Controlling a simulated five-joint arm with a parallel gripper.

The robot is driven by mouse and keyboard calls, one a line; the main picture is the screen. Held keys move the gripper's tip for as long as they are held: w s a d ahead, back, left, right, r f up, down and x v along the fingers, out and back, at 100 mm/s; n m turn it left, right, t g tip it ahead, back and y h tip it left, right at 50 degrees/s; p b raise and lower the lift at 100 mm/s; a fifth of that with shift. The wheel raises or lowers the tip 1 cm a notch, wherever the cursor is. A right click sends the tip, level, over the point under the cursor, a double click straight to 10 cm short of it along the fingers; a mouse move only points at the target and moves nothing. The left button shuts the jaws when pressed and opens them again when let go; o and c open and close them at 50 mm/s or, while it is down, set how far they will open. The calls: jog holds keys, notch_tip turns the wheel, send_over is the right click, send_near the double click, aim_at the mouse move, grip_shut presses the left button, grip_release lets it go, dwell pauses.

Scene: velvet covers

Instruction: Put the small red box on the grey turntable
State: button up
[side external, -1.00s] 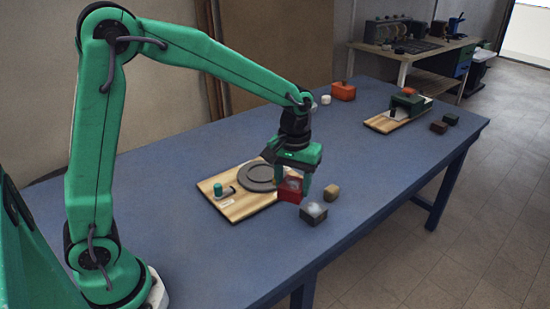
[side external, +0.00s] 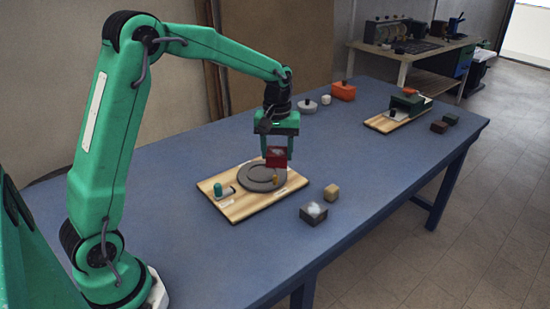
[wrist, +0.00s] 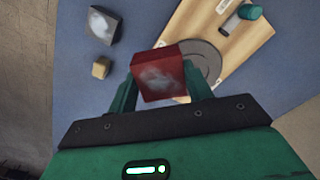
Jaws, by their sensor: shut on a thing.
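The small red box (side external: 276,157) has a pale patch on one face. My gripper (side external: 277,152) is shut on it and holds it up over the right part of the grey turntable. In the wrist view the red box (wrist: 160,74) sits between my two fingers, and it hides part of the turntable (wrist: 212,60). The turntable (side external: 252,181) is a round grey disc on a light wooden board (side external: 236,212). A small tan piece shows at the disc's right side, under the box. A gap shows between box and disc.
A teal knob (side external: 218,188) stands on the board's left part. A dark box with a pale top (side external: 313,212) and a tan block (side external: 331,192) lie right of the board. An orange box (side external: 343,91) and a second board (side external: 386,123) are farther back. The table's front is clear.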

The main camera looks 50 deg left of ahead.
jog(key=a+f, duration=0.2)
jog(key=a, duration=0.1)
jog(key=w+a+f, duration=0.1)
jog(key=a+f, duration=0.1)
jog(key=a, duration=0.1)
jog(key=w+a+f, duration=0.1)
jog(key=a+f, duration=0.1)
jog(key=a, duration=0.2)
jog(key=shift+d+f, duration=0.1)
jog(key=shift+f, duration=1.95)
jog(key=shift+f, duration=0.15)
jog(key=o, duration=1)
notch_tip(320, 180, up, 12)
jog(key=shift+r, duration=0.15)
